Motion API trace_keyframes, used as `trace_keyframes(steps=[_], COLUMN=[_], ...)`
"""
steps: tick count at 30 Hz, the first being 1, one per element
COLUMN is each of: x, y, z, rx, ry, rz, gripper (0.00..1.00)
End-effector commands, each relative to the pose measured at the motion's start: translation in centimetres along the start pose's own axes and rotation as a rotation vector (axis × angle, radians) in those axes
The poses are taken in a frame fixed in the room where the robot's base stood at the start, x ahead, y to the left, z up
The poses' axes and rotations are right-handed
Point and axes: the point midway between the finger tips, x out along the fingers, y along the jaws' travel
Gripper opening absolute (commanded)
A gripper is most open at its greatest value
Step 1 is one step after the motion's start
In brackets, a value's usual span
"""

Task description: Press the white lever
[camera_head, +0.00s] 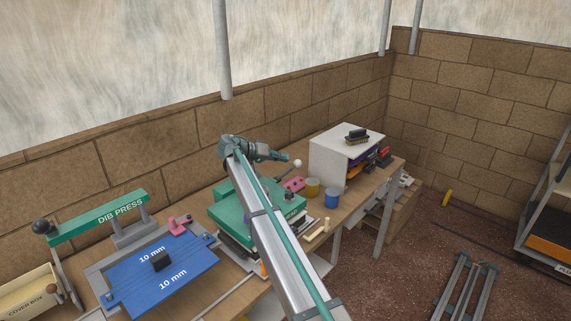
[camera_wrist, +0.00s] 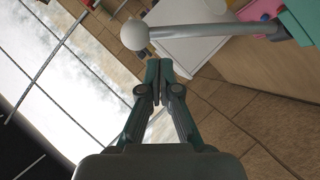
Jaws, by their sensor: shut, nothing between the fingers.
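The white lever has a round white knob (camera_head: 298,163), just right of and slightly below the tip of my gripper (camera_head: 287,157) in the head view. In the wrist view the lever's knob (camera_wrist: 134,35) sits at the top, with its grey rod running right to a green part. My gripper (camera_wrist: 160,68) is shut and empty, its fingertips together just below the knob in that picture. A gap shows between the fingertips and the knob there; their distance in depth is unclear. The green machine (camera_head: 226,212) on the bench is partly hidden by my arm.
A white cabinet (camera_head: 328,155) stands right of the lever on the wooden bench (camera_head: 385,170). Yellow (camera_head: 313,186) and blue (camera_head: 332,197) cups stand in front of it. A blue plate (camera_head: 190,275) and a green press (camera_head: 97,218) are at the left. The block wall runs behind.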

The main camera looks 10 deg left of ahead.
Motion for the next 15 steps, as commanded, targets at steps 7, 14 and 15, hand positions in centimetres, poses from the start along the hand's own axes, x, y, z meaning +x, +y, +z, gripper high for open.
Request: trace_keyframes(steps=[7,14,15], x=[-4.7,-8.6,-9.1], y=[-0.4,-0.4,-0.4], z=[-0.8,-0.9,-0.9], rx=[0.002,0.001,0.001], ry=[0.0,-0.001,-0.001], rz=[-0.001,0.0,0.001], gripper=[0.0,0.0,0.0])
